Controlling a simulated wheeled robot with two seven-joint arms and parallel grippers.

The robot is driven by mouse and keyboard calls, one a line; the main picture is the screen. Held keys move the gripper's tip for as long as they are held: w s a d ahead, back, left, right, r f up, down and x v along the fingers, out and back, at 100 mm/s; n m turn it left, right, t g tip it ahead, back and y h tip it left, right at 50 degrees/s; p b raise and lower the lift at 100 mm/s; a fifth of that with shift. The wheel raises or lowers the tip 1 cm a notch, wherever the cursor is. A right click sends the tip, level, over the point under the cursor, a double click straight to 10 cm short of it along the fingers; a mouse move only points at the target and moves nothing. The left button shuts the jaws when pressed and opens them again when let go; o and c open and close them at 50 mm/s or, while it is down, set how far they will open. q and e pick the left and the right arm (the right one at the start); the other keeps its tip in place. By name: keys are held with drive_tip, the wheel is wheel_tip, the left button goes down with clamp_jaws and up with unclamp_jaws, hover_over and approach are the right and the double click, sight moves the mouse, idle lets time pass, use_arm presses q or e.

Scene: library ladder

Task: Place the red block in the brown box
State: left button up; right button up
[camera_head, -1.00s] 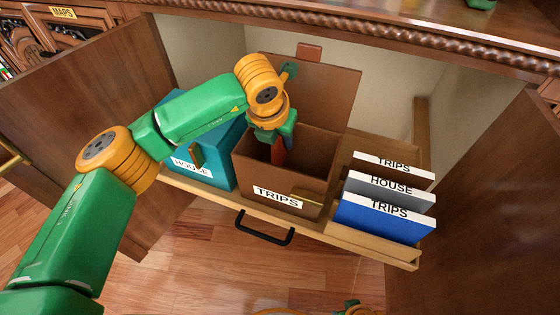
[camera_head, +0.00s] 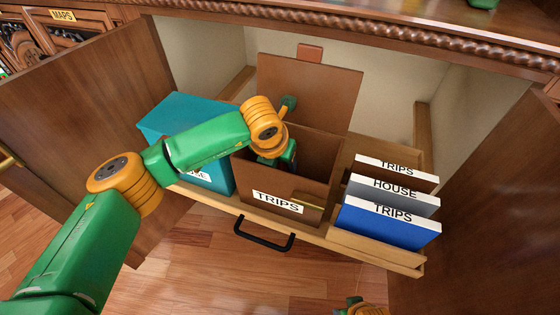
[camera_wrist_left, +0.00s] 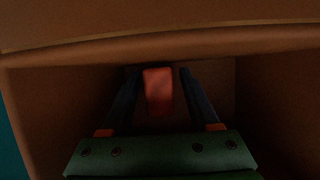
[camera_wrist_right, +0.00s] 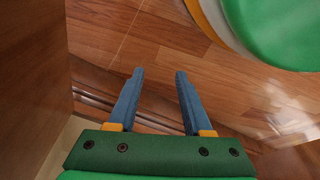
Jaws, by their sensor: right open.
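The brown box (camera_head: 264,188), labelled TRIPS, stands with its lid up in the pulled-out drawer. My left gripper (camera_head: 285,160) reaches down into it, its fingers hidden in the head view. In the left wrist view the red block (camera_wrist_left: 158,92) is inside the box, between the two open fingers of my left gripper (camera_wrist_left: 160,76), with a small gap on each side. I cannot tell whether the block rests on the box floor. The head view does not show the block. My right gripper (camera_wrist_right: 160,72) is open and empty above the wooden floor.
A teal box (camera_head: 213,178) stands left of the brown box. Upright blue, grey and brown files (camera_head: 385,222) stand at its right. The drawer has a black handle (camera_head: 262,240). Open cabinet doors (camera_head: 85,130) flank the drawer.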

use_arm(q)
drive_tip(key=shift+r, duration=0.1)
drive_tip(key=p+v, duration=0.2)
drive_tip(key=v, duration=1)
drive_tip(key=shift+p, duration=0.3)
use_arm(e)
drive_tip(key=s+f, duration=0.1)
drive_tip(key=s+d+f, duration=0.1)
drive_tip(key=s+f, duration=0.1)
drive_tip(key=shift+s, duration=0.25)
